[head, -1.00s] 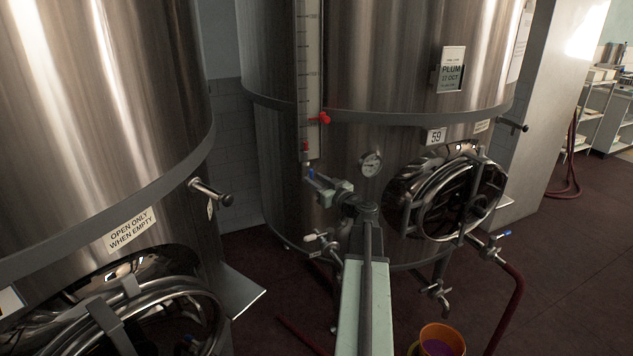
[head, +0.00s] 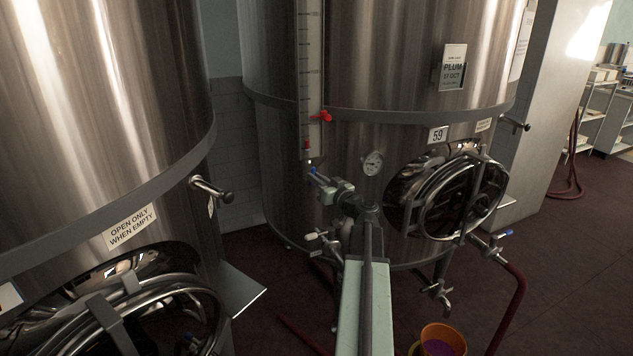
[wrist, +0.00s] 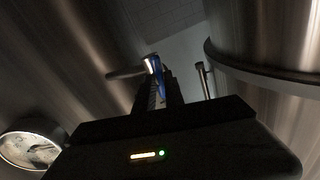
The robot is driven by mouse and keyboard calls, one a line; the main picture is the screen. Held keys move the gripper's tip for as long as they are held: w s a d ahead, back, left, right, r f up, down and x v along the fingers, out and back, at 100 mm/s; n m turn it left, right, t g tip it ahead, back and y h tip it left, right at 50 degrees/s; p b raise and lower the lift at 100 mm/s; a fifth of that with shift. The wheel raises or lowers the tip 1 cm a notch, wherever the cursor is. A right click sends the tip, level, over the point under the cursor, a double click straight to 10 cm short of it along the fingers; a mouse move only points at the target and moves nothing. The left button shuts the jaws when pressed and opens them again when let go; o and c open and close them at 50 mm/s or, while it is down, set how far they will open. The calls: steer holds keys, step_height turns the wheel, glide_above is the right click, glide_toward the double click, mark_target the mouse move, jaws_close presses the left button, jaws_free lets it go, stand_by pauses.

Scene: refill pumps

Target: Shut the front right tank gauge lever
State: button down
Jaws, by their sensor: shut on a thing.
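The steel tank (head: 400,70) on the right carries a PLUM card and the number 59. Its upright gauge (head: 312,85) runs down the tank's left front, with a red marker (head: 325,117) on it. The small blue gauge lever (head: 313,171) is at the gauge's foot. My gripper (head: 321,180) is at the gauge's foot, shut on the blue lever. In the wrist view, the blue lever (wrist: 159,77) shows between the fingers (wrist: 157,92), beside a metal pipe end. The fingers hide part of the lever, so its exact angle is unclear.
A round dial (head: 373,163) and a round hatch (head: 455,200) are right of my gripper. Another valve (head: 318,240) is below it. A second tank (head: 100,110) with a protruding spout (head: 210,190) stands left. An orange bucket (head: 441,338) is on the floor.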

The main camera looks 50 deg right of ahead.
steer(key=shift+a+f+m+t+h+b, duration=0.15)
steer(key=shift+m+h+b, duration=0.55)
steer(key=shift+m, duration=2.3)
steer(key=shift+d+f+m+t+h+b, duration=0.1)
steer(key=shift+m+h+b, duration=0.6)
steer(key=shift+m, duration=2.3)
steer(key=shift+a+f+m+t+h+b, duration=0.15)
steer(key=shift+m+h+b, duration=0.5)
steer(key=shift+m, duration=2.65)
steer(key=c, duration=1.4)
jaws_free()
steer(key=shift+c, duration=0.2)
steer(key=b+v, duration=0.1)
steer(key=v, duration=0.6)
steer(key=shift+s+b, duration=0.35)
